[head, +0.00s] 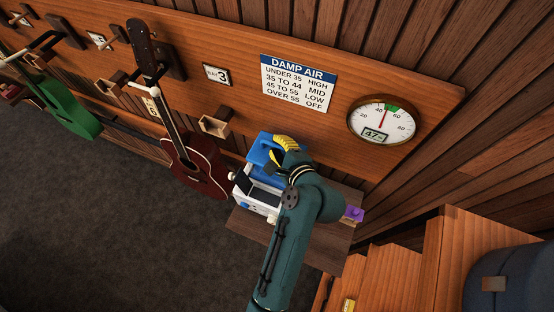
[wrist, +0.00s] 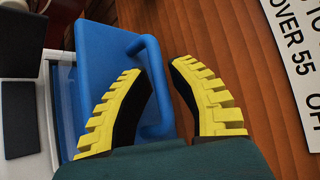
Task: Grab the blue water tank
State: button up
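The blue water tank (head: 262,150) sits on a white appliance (head: 246,197) on a small wooden shelf. In the wrist view the tank (wrist: 95,50) shows a blue loop handle (wrist: 155,75) on its right side. My gripper (head: 283,146) is at the tank in the head view and hides part of it. In the wrist view my gripper's yellow ridged fingers (wrist: 158,68) are apart, with the handle's bar between them. I cannot tell whether either finger touches the handle. The left finger overlaps the tank in the picture.
A purple item (head: 354,214) lies at the shelf's right. A dark red ukulele (head: 195,165) hangs close to the left of the appliance. The wooden wall panel with a damp air sign (head: 298,83) and round gauge (head: 382,121) stands close behind. A wooden stand (head: 450,250) is at right.

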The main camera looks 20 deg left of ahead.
jog(key=shift+w+a+f, duration=0.15)
jog(key=shift+w+a, duration=0.05)
grip_shut()
dwell(0.3)
